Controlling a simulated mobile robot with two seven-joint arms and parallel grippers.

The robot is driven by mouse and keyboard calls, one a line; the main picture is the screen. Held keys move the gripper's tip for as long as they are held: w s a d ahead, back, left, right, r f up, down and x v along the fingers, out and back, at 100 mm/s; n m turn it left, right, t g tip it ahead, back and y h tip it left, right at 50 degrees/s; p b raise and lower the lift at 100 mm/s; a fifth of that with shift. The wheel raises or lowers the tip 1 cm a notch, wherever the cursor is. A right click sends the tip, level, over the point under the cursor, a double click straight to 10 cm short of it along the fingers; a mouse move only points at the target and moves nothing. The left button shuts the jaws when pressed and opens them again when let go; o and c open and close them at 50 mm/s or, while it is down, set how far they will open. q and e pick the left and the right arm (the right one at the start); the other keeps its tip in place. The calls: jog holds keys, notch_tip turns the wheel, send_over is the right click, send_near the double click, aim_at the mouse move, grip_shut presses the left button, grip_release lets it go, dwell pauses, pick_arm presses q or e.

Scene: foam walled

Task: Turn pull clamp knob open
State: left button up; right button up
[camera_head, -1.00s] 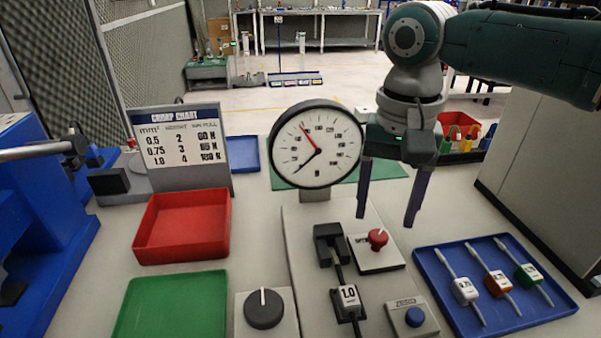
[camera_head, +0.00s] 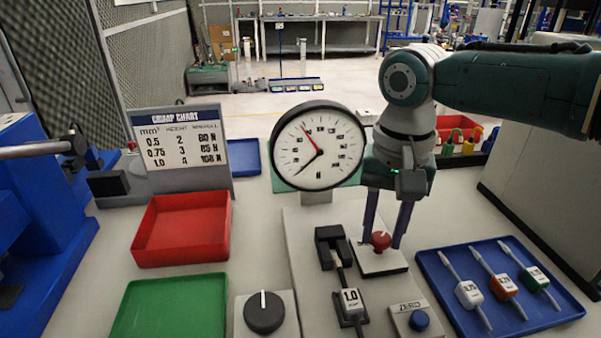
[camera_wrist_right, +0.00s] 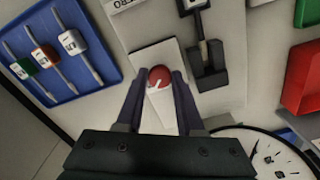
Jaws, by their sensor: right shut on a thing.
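The red pull clamp knob (camera_head: 381,241) sits on a white plate (camera_head: 379,262) on the grey bench fixture, right of the black clamp (camera_head: 332,246). My right gripper (camera_head: 384,240) is down at the knob with one purple finger on each side, shut on it. In the right wrist view the knob (camera_wrist_right: 159,77) shows between the fingertips, with a white line on its top. A 1.0 labelled crimp piece (camera_head: 350,300) with a dark cable lies in the fixture below the clamp. My left gripper is not in view.
A round dial gauge (camera_head: 318,147) stands close left of my right gripper. A blue tray (camera_head: 510,318) with several labelled samples is at the right. A black dial knob (camera_head: 264,312), a blue ZERO button (camera_head: 419,320), and red (camera_head: 183,228) and green (camera_head: 171,305) trays are nearby.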

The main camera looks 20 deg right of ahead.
grip_shut()
jog(key=n+p, duration=0.1)
jog(key=n, duration=0.2)
jog(key=shift+r, duration=0.1)
jog(key=n+p, duration=0.1)
jog(key=n, duration=0.3)
jog(key=shift+p, duration=0.3)
jog(key=n, duration=0.5)
jog(key=shift+n, duration=0.4)
jog(key=n, duration=0.3)
jog(key=shift+n, duration=1.1)
